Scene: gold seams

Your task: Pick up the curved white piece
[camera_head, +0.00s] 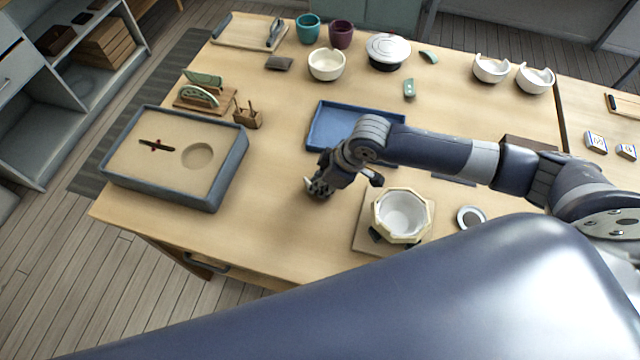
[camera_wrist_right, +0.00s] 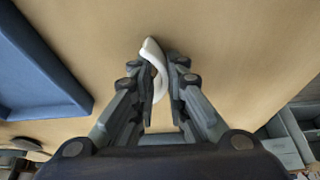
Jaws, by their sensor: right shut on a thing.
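The curved white piece (camera_wrist_right: 154,62) shows in the right wrist view, upright between the two fingers. My right gripper (camera_wrist_right: 155,85) is shut on it, with a finger against each side. In the head view my right gripper (camera_head: 318,188) is low over the bare table, just in front of the blue tray. Only a small pale bit of the piece (camera_head: 308,182) shows there; the fingers hide the rest. I cannot tell whether the piece touches the table. My left gripper is not in view.
The blue tray (camera_head: 323,139) lies behind my right gripper. A faceted white bowl (camera_head: 402,214) on a board stands to the right. A sand-filled grey box (camera_head: 224,185) stands at the left. Bowls and cups line the back. The table between box and gripper is clear.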

